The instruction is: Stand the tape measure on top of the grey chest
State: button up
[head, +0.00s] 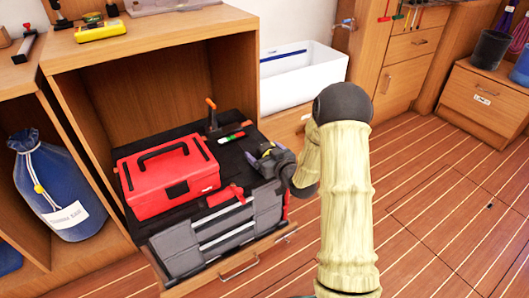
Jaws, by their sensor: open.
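The grey chest (238,226) has several drawers and a black top, and stands in the open wooden cabinet at centre left. My gripper (259,156) is dark grey and reaches in from the right, low over the right rear part of the chest top. Its jaws are open. A small yellow and dark patch shows at the jaws, but I cannot tell whether it is the tape measure or part of my gripper. I cannot pick out the tape measure for certain anywhere. My arm hides part of the chest's right side.
A red toolbox (170,180) fills the left of the chest top. A red-handled tool (226,196) lies at its front. A marker-like item (232,137) and an upright orange-tipped tool (211,115) are behind. A yellow device (100,30) lies on the cabinet. A white bin (300,75) stands behind.

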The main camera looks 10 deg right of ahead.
jog(key=shift+r, duration=0.1)
jog(key=shift+r, duration=0.25)
jog(key=p+v, duration=0.3)
jog(key=v, duration=0.9)
jog(key=s+a+r+m+g+h, duration=0.1)
jog(key=s+a+r+g+h, duration=0.1)
jog(key=s+g, duration=0.4)
jog(key=s+a+r+m+g+h, duration=0.2)
jog(key=s+g, duration=0.4)
jog(key=s, duration=0.6)
jog(key=shift+s+a+r+m+g+h, duration=0.35)
jog(key=shift+a+r+h, duration=0.2)
jog(key=shift+a, duration=0.25)
